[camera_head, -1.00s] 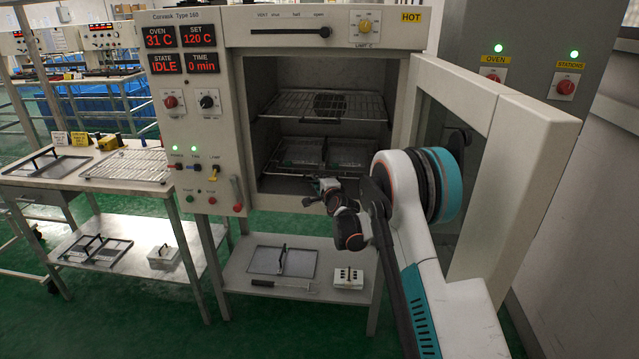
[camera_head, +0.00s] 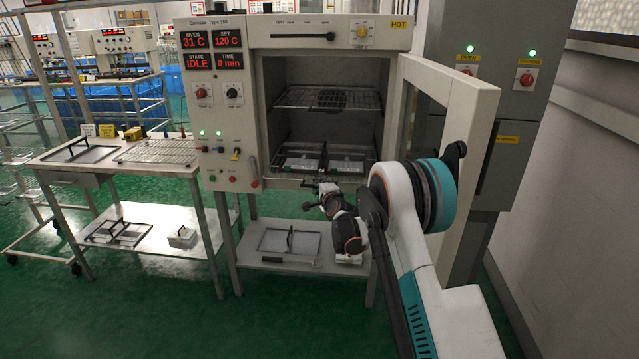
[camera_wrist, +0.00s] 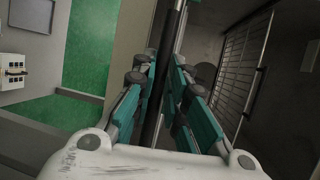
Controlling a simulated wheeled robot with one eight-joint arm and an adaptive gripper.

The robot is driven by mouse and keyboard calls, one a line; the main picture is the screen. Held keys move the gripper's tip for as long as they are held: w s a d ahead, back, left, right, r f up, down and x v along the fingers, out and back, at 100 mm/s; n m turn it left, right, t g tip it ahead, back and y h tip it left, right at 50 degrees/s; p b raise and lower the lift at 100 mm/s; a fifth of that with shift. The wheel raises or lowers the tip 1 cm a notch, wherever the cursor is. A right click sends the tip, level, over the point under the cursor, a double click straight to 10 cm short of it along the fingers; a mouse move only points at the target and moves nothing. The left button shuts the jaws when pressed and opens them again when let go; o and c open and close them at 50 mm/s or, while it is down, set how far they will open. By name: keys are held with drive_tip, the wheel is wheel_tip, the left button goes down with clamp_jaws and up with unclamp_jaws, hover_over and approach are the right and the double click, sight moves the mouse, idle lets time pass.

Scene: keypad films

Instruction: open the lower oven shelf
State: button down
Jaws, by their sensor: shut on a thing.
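The lower oven shelf (camera_head: 283,171) sits low in the open oven chamber and carries two dark-framed trays, a left one (camera_head: 301,160) and a right one (camera_head: 347,163). It reaches close to the chamber's front opening. My gripper (camera_head: 310,195) is at the lower front edge of the opening, below the trays. In the wrist view, my gripper (camera_wrist: 163,75) has its teal fingers on both sides of a dark bar (camera_wrist: 174,35), which looks like the shelf's front bar. The exact contact is partly hidden.
The oven door (camera_head: 465,125) stands open on the right, close to my arm. The upper rack (camera_head: 328,98) is inside the oven. Below, a low shelf (camera_head: 255,262) holds a framed tray (camera_head: 290,242). A side table (camera_head: 110,168) stands left. Green floor in front is free.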

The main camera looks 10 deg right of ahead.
drive_tip(key=shift+s+a+f, duration=0.1)
drive_tip(key=shift+s+a, duration=0.15)
drive_tip(key=shift+s, duration=0.6)
drive_tip(key=shift+s+a+f, duration=0.1)
drive_tip(key=shift+s+a, duration=0.15)
drive_tip(key=shift+s, duration=0.55)
drive_tip(key=c, duration=1.7)
unclamp_jaws()
drive_tip(key=shift+w+d, duration=0.1)
drive_tip(key=shift+o, duration=0.2)
drive_tip(key=s+r, duration=0.2)
drive_tip(key=s, duration=0.9)
drive_tip(key=shift+s+d, duration=0.4)
drive_tip(key=shift+d, duration=0.05)
drive_tip(key=shift+r, duration=0.15)
